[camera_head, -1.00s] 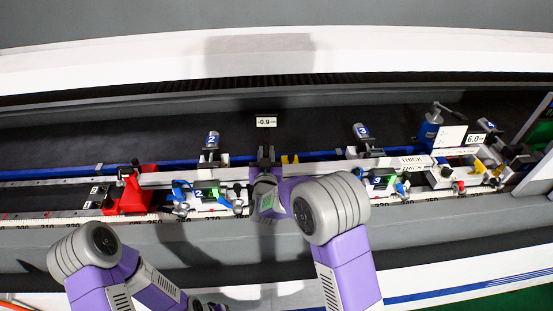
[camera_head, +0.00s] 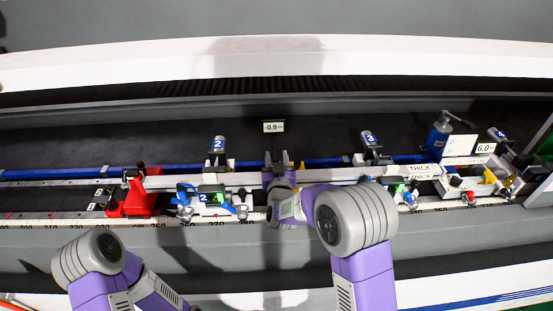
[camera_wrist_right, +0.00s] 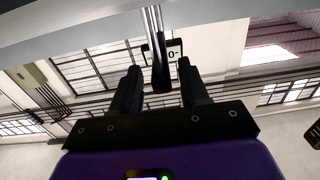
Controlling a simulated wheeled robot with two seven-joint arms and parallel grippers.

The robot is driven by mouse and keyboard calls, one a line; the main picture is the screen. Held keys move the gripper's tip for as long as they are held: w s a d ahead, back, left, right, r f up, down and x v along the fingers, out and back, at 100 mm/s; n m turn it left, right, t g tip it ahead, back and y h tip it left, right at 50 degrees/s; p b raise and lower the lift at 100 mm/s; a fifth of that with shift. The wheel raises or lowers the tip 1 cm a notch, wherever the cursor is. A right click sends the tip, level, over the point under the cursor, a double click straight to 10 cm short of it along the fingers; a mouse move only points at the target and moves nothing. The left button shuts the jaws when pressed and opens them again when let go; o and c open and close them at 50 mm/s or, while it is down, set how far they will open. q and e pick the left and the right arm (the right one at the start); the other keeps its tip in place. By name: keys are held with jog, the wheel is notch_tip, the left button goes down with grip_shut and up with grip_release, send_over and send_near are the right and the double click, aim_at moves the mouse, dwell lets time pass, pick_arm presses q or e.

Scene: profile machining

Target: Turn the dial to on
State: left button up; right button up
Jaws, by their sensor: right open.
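A small display reading -0.9 (camera_head: 273,127) stands at the back of the machine, in the middle of the head view. My right gripper (camera_head: 277,160) is just in front of and below it, over the rail. In the right wrist view, my right gripper (camera_wrist_right: 162,84) has its two dark fingers apart. A metal rod with a dark end (camera_wrist_right: 158,50) shows beyond and between the fingertips, with the display behind it; I cannot tell whether they touch. I cannot clearly pick out a dial with an on mark. My left gripper is outside the head view.
A red clamp (camera_head: 133,195) stands left on the ruled rail. A blue-handled clamp unit marked 2 (camera_head: 205,198) is left of my right gripper. A similar unit (camera_head: 398,190) is right, partly behind my arm. A blue-and-white device (camera_head: 440,140) stands further right.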

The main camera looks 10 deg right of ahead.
jog(key=s, duration=0.7)
jog(key=shift+s+a+b, duration=0.3)
jog(key=shift+a+b, duration=0.05)
